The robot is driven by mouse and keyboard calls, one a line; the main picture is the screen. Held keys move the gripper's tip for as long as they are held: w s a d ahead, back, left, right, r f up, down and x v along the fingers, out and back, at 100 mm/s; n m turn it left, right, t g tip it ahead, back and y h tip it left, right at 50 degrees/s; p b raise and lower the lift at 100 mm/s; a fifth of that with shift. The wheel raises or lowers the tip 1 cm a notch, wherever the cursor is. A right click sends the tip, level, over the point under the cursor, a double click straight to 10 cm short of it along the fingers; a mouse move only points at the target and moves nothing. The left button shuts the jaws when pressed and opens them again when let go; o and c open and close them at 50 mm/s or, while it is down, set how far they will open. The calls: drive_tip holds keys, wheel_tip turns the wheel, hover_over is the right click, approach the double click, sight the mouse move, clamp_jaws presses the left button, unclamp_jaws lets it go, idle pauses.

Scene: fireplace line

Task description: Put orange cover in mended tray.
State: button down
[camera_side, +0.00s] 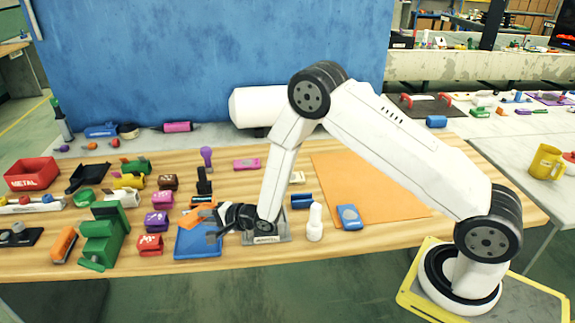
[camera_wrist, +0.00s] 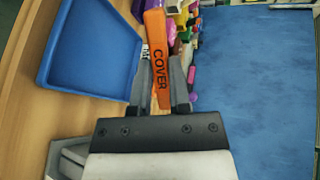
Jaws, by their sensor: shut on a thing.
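The orange cover (camera_wrist: 157,60), marked "COVER" in dark letters, is held between the two fingers of my gripper (camera_wrist: 161,98) in the wrist view. In the side view the cover (camera_side: 199,213) shows behind the far part of a blue tray (camera_side: 185,245), and my gripper (camera_side: 214,222) reaches in from the right. The blue tray (camera_wrist: 92,50) lies left of the cover in the wrist view and its visible floor is empty. A white label with dark letters by the tray is mostly hidden by the cover and a finger, so I cannot read it whole.
A red block (camera_side: 150,245), a purple block (camera_side: 156,221) and a green vise-like piece (camera_side: 103,238) stand left of the tray. A white bottle (camera_side: 314,222) stands to the right. A flat orange mat (camera_side: 365,190) leaves clear room further right.

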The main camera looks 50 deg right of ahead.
drive_tip(key=shift+w+f, duration=0.35)
drive_tip(key=shift+f, duration=0.45)
drive_tip(key=shift+w+f, duration=0.3)
drive_tip(key=shift+f, duration=0.45)
drive_tip(key=shift+w+f, duration=0.35)
drive_tip(key=shift+f, duration=1.85)
drive_tip(key=shift+c, duration=2.4)
unclamp_jaws()
drive_tip(key=o, duration=0.3)
drive_tip(key=shift+o, duration=0.2)
drive_tip(key=shift+f, duration=0.15)
